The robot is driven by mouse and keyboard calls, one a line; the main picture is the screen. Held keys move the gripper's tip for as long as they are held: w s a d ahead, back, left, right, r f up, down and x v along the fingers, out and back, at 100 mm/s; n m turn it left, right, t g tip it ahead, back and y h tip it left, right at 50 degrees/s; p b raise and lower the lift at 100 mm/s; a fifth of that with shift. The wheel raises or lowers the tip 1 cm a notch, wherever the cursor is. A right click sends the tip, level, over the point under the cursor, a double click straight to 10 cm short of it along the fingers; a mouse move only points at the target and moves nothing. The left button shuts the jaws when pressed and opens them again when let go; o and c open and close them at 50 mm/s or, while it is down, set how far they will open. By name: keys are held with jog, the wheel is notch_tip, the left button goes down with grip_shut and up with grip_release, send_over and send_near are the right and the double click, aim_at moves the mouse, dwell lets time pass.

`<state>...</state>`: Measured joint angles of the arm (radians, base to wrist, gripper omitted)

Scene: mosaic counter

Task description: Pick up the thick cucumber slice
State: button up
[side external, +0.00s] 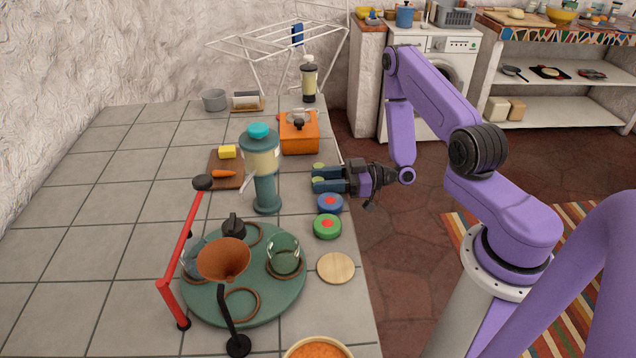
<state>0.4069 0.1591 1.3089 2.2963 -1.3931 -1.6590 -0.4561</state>
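My gripper (316,177) points left over the right edge of the tiled counter, near its middle. A blue round piece with a red centre (330,203) lies just below the gripper in the picture. A green round piece with a red centre (327,226) lies below that one.
A tall teal-topped dispenser (263,165) stands left of my gripper. An orange box-shaped grinder (299,134) is behind. A brown board (222,182) holds a carrot and a yellow block. A round green tray (205,308) bears a funnel and glasses. The left counter is clear.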

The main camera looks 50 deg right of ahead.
jog(key=c, duration=0.5)
jog(key=shift+c, duration=0.2)
jog(key=shift+r, duration=0.1)
